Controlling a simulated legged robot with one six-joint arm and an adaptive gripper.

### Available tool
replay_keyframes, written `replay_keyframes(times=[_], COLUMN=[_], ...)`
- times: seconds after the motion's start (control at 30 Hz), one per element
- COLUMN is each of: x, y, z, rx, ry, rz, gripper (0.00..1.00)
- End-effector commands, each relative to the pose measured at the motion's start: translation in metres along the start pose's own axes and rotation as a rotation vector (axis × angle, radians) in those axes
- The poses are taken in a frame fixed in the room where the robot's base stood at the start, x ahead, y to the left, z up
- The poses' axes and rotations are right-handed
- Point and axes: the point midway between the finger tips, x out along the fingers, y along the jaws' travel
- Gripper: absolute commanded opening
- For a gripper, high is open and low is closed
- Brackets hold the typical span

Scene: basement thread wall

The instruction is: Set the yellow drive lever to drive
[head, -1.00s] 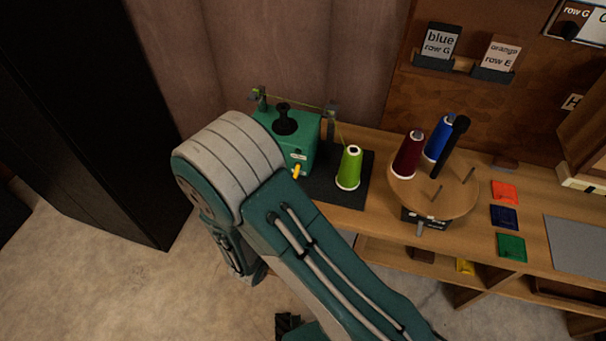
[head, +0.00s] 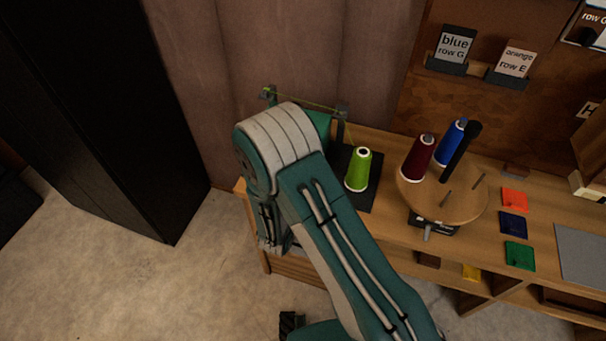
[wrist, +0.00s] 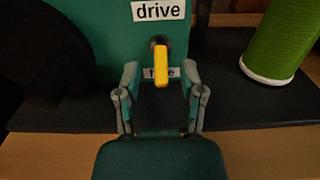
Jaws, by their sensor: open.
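The yellow drive lever (wrist: 161,66) shows in the wrist view on the front of the green machine (wrist: 85,20). It hangs down from its dark pivot, over a lower label (wrist: 149,73) that it partly covers and that seems to read "free". The "drive" label (wrist: 158,11) is above the pivot. My gripper (wrist: 161,84) is open, with one finger to each side of the lever's lower end; I cannot tell whether either touches it. In the head view my arm hides the lever and most of the machine (head: 318,121).
A green thread cone (head: 358,170) stands on the dark mat (head: 371,196) right of the machine; it also shows in the wrist view (wrist: 280,40). A round wooden stand (head: 465,207) with red (head: 418,158) and blue (head: 447,142) cones is farther right. A black cabinet (head: 110,120) stands at left.

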Motion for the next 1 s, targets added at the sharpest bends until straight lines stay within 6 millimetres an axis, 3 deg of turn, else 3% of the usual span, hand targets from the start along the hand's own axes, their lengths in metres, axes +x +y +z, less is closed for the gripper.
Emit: replay_keyframes(times=[0.33, 0.43, 0.47, 1.0], x=[0.0053, 0.0052, 0.0052, 0.0049], y=[0.0003, 0.0002, 0.0002, 0.0017], z=[0.0, 0.0, 0.0, 0.0035], rx=[-0.001, -0.001, -0.001, 0.003], ry=[0.0, 0.0, 0.0, 0.066], rz=[0.001, 0.001, 0.0, 0.002], gripper=[0.51, 0.07, 0.0, 0.0])
